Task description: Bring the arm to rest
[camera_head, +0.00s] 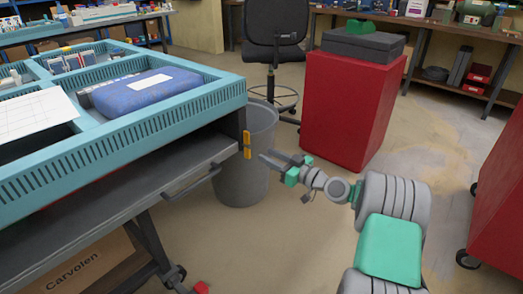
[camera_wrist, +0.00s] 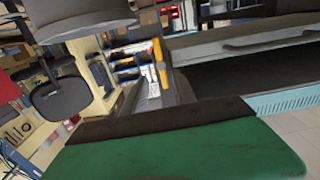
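My gripper (camera_head: 268,156) is at the centre of the head view, held out over the floor in front of the grey bin. Its two thin grey fingers are apart, and nothing shows between them. My arm, grey with green parts, reaches in from the lower right and is bent. In the wrist view a large green surface with a dark edge fills the bottom; I cannot tell for sure what it is.
A workbench (camera_head: 190,165) with a blue tray (camera_head: 150,120) stands on the left, its corner close to my gripper. A grey bin (camera_head: 243,185), a red cabinet (camera_head: 345,110) and a black chair (camera_head: 275,30) stand behind. Another red cabinet (camera_head: 503,205) is at right.

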